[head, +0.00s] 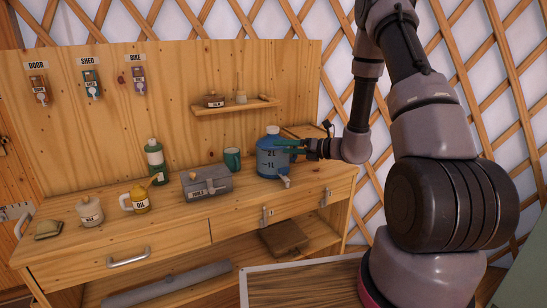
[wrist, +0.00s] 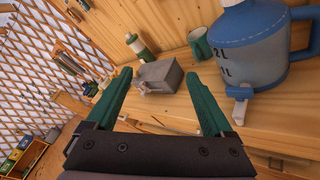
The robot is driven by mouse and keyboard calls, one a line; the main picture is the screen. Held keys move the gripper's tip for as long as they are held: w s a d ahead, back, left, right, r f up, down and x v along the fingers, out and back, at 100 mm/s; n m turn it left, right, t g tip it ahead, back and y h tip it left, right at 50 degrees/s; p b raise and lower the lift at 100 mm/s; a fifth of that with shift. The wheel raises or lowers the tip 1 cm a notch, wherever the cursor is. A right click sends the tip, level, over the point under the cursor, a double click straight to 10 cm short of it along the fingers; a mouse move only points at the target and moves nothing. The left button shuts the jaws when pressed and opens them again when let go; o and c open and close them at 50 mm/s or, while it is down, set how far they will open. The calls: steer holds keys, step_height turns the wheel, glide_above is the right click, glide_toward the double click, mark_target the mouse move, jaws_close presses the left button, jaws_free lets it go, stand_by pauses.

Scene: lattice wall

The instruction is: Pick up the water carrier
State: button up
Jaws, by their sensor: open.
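The water carrier (head: 272,155) is a blue, part-clear jug with a pale cap, a small white tap and volume marks. It stands upright at the right end of the wooden workbench. In the wrist view the water carrier (wrist: 258,50) is at the upper right, partly cut off by the frame edge. My gripper (head: 284,145) reaches in from the right, and its green fingers overlap the jug's upper part in the head view. In the wrist view my gripper (wrist: 163,88) is open with nothing between its fingers, and the jug lies to the right of them.
A green mug (head: 232,159) and a grey box (head: 207,185) stand left of the jug. Farther left are a green bottle (head: 155,162), a yellow oil can (head: 138,198) and a lidded jar (head: 89,211). A small shelf (head: 235,106) is on the back panel above.

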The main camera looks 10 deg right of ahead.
mark_target(283, 174)
steer(key=w+d+f+m+t+h, duration=0.1)
steer(key=d+f+m+t+h, duration=0.2)
steer(key=f, duration=0.4)
steer(key=w+d+f+m+h, duration=0.1)
steer(key=d+f+m+h, duration=0.15)
steer(key=f+m, duration=0.3)
steer(key=shift+n+y, duration=0.35)
steer(key=x, duration=0.7)
steer(key=d+x, duration=0.1)
steer(key=x, duration=0.2)
steer(key=shift+w+f, duration=0.3)
steer(key=shift+w, duration=0.1)
jaws_close()
